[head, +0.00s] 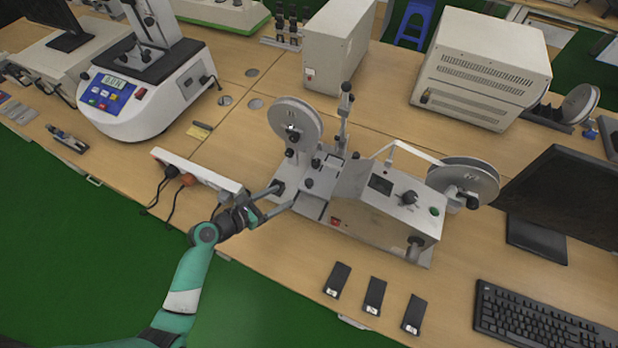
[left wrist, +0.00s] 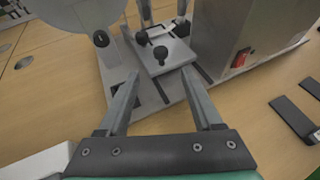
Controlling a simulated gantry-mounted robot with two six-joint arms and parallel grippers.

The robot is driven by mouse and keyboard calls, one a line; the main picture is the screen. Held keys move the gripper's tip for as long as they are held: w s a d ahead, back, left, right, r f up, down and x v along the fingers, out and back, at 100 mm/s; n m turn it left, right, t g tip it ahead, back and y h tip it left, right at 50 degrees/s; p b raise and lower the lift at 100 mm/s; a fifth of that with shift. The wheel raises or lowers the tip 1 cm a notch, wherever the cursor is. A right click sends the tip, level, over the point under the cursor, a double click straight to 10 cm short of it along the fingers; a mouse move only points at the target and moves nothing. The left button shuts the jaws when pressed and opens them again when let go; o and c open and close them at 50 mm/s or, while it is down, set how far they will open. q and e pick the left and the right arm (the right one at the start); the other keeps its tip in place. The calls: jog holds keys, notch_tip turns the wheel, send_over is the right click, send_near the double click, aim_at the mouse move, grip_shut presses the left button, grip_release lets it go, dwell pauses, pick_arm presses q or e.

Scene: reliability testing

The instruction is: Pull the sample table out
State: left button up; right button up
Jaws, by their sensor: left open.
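The testing machine (head: 385,222) is a grey-white device with a round reel disc (head: 292,122) at its left and a control box with a dial. Its small sample table (head: 320,187) is a flat light plate with dark knobs, low between the disc and the box. The sample table also shows in the left wrist view (left wrist: 171,62), just beyond the fingertips. My left gripper (head: 284,197) is open and empty at the machine's front left. In the left wrist view my left gripper's fingers (left wrist: 161,76) point at the plate's near edge, apart from it. My right gripper is not in view.
A white power strip (head: 197,171) with plugs lies left of my left gripper. Several small black blocks (head: 374,295) lie in front of the machine. A keyboard (head: 540,322) and monitor (head: 565,195) stand at the right.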

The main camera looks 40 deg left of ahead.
aim_at(306, 184)
pick_arm(q)
jog(key=b+x, duration=0.4)
jog(key=x, duration=0.7)
jog(key=shift+b, duration=0.35)
jog(key=shift+w, duration=0.25)
grip_shut()
dwell(0.5)
